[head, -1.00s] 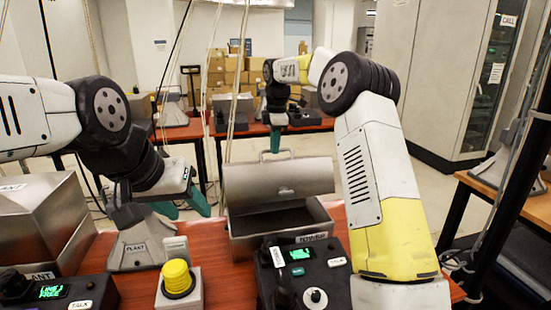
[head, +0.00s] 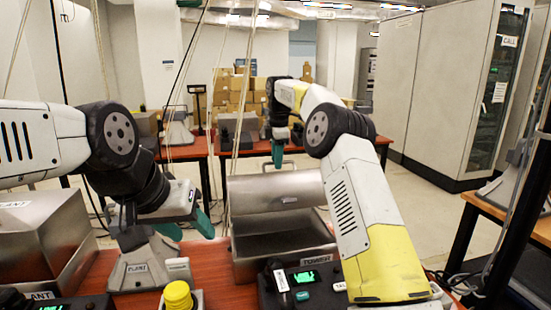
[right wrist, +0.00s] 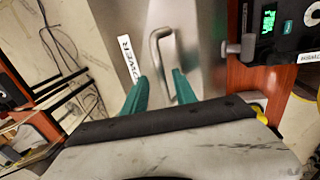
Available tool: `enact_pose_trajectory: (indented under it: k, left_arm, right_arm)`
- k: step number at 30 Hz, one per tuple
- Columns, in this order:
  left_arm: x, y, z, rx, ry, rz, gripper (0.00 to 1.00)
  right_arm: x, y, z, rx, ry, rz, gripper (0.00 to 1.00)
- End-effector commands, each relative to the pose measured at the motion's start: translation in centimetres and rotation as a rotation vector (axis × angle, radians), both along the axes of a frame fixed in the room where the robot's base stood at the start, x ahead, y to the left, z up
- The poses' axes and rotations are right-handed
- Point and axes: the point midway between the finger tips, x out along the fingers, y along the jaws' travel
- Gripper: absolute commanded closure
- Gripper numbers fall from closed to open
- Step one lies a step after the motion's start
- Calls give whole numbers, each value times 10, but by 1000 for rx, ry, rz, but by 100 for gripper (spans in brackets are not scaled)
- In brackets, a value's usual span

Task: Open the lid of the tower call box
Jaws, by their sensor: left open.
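The tower call box (head: 243,268) is a grey metal box in the middle of the table in the head view, with a TOWER label on its front. Its lid (head: 255,192) stands raised at the back and the dark inside shows. My right gripper (head: 278,152) is behind and above the lid's top edge. My left gripper (head: 186,228) is open and empty, left of the box.
A PLANT phone stand (head: 140,268), a second metal box (head: 35,235), a yellow button (head: 178,296) and a console (head: 310,283) crowd the red table. My right forearm passes over the box's right side. Hanging cords (head: 240,105) run down behind the lid.

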Motion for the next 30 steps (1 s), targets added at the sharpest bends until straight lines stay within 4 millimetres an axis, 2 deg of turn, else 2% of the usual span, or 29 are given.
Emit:
enact_pose_trajectory:
  k: [8,11,18,30]
  left_arm:
    - [0,0,0,0,0,0,51]
    - [0,0,0,0,0,0,51]
    - [0,0,0,0,0,0,51]
    - [0,0,0,0,0,0,51]
  right_arm:
    - [0,0,5,2,-4,0,67]
    - [-1,0,15,3,-7,-1,67]
    - [-10,-1,57,3,-6,0,67]
    - [-14,-2,77,1,-3,0,67]
